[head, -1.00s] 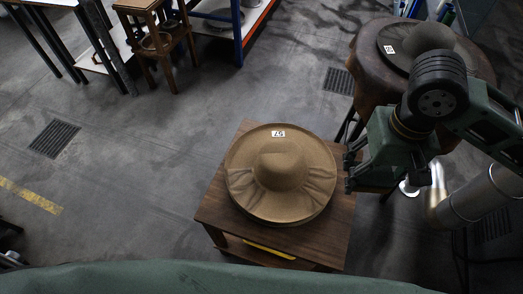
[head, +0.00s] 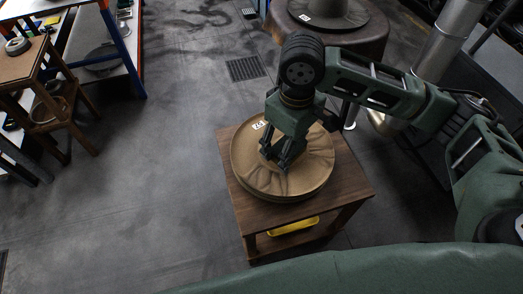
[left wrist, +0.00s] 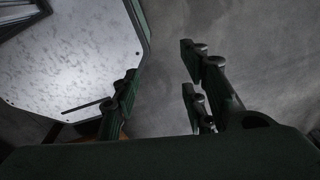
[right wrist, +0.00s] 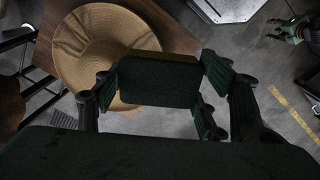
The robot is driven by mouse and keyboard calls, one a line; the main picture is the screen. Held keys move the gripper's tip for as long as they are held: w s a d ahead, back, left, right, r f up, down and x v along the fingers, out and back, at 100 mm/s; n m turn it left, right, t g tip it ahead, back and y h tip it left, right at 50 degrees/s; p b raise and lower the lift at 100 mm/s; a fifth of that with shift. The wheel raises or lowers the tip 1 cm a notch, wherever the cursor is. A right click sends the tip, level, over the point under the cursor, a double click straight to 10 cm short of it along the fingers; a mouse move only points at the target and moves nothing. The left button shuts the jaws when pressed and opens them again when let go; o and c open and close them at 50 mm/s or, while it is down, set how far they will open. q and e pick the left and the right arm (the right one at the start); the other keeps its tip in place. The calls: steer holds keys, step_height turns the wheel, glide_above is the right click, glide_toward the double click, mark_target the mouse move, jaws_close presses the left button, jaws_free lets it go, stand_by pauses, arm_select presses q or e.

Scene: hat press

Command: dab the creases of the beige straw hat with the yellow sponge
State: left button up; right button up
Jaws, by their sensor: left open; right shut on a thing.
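The beige straw hat (head: 313,172) lies on the wooden side table, with creases in the near part of its brim. It also shows in the right wrist view (right wrist: 82,62). My right gripper (head: 279,160) is over the hat and hides much of its crown. In the right wrist view, my right gripper (right wrist: 160,92) is shut on a block, the sponge (right wrist: 158,82), dark in shadow with a yellowish top edge. Whether the sponge touches the hat I cannot tell. My left gripper (left wrist: 165,95) is open and empty, away from the hat.
The wooden side table (head: 345,190) has a yellow tray (head: 293,227) on its lower shelf. A round brown stand (head: 365,40) with a grey hat (head: 335,12) stands behind. Shelves and a wooden stool (head: 20,75) are at left. The floor between is clear.

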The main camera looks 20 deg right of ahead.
steer(key=w+a+f+n+p, duration=0.1)
steer(key=w+f+n+p, duration=0.1)
steer(key=w+f+n, duration=0.55)
steer(key=n+p, duration=0.2)
steer(key=n, duration=1.2)
glide_above(268, 181)
step_height(268, 181, down, 7)
arm_select(q)
steer(key=d+r, duration=0.1)
steer(key=r, duration=0.1)
steer(key=w+d+r, duration=0.1)
steer(key=d+r, duration=0.1)
steer(key=shift+w+d+r, duration=0.1)
steer(key=shift+d+r, duration=0.05)
steer(key=shift+r, duration=0.1)
arm_select(e)
steer(key=shift+s+f+n, duration=0.1)
steer(key=shift+n, duration=0.15)
step_height(268, 181, down, 14)
steer(key=b, duration=1.4)
steer(key=shift+b, duration=0.3)
arm_select(q)
step_height(268, 181, down, 14)
steer(key=shift+w+a+f, duration=0.15)
steer(key=shift+a+f, duration=0.05)
steer(key=shift+f, duration=0.05)
steer(key=shift+f, duration=0.15)
arm_select(e)
steer(key=shift+f, duration=0.35)
